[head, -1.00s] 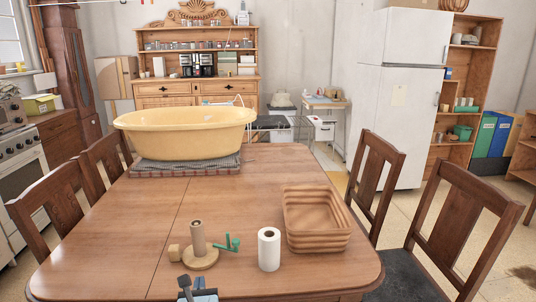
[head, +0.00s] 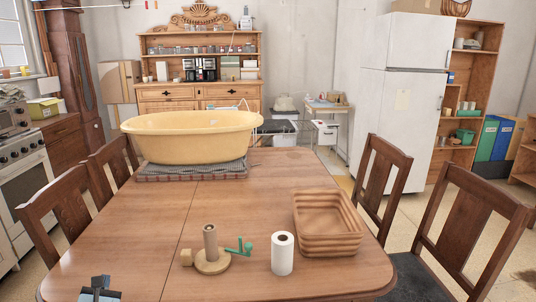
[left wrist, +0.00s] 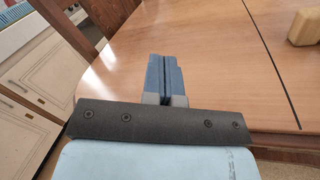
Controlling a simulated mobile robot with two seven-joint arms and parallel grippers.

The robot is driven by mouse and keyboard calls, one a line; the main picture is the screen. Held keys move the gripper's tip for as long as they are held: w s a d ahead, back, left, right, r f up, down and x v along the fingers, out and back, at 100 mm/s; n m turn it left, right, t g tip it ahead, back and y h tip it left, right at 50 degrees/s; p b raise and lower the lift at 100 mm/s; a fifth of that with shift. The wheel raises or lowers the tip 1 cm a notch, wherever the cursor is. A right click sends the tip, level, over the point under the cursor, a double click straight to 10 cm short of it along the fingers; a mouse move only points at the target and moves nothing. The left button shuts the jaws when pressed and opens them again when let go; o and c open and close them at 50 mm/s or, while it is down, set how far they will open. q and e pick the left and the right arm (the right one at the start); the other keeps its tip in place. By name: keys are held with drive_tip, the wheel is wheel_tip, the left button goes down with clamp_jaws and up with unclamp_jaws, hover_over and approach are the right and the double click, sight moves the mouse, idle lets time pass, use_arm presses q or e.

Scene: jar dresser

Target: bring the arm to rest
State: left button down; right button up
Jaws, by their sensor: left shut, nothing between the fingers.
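My left gripper (head: 100,290) shows at the bottom left of the head view, by the near left edge of the wooden table (head: 150,240). In the left wrist view its two blue-grey fingers (left wrist: 167,80) are pressed together with nothing between them, pointing over the table edge. My right gripper is in neither view.
On the table are a wooden peg stand (head: 212,255), a green pegged piece (head: 240,246), a white paper roll (head: 282,254), a wooden basket (head: 328,222) and a yellow tub (head: 190,138) on a mat. Chairs (head: 62,208) flank it. The table's left middle is clear.

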use_arm(q)
drive_tip(key=a+r+m+y, duration=0.15)
drive_tip(key=a+r, duration=0.25)
drive_tip(key=a, duration=0.5)
drive_tip(key=s+d+f+n+g+h, duration=0.3)
drive_tip(key=s+d+f+n, duration=0.1)
drive_tip(key=s+f+n, duration=0.35)
drive_tip(key=s+d+f+n+g+h, duration=0.2)
drive_tip(key=s+d+f+n, duration=0.1)
drive_tip(key=s+f+n, duration=0.4)
drive_tip(key=s+d+f+n+g+h, duration=0.1)
drive_tip(key=s+d+n+g+h, duration=0.1)
drive_tip(key=s+d+n, duration=0.35)
drive_tip(key=s+d+f+n+g+h, duration=0.1)
drive_tip(key=s+d+n+g+h, duration=0.15)
drive_tip(key=s+n, duration=0.65)
drive_tip(key=s+d+r+n+t+h, duration=0.2)
drive_tip(key=d+n, duration=0.6)
drive_tip(key=d, duration=1.2)
wheel_tip(320, 180, up, 16)
drive_tip(key=s+a+y+p, duration=0.1)
drive_tip(key=a+p, duration=0.1)
drive_tip(key=p, duration=2.2)
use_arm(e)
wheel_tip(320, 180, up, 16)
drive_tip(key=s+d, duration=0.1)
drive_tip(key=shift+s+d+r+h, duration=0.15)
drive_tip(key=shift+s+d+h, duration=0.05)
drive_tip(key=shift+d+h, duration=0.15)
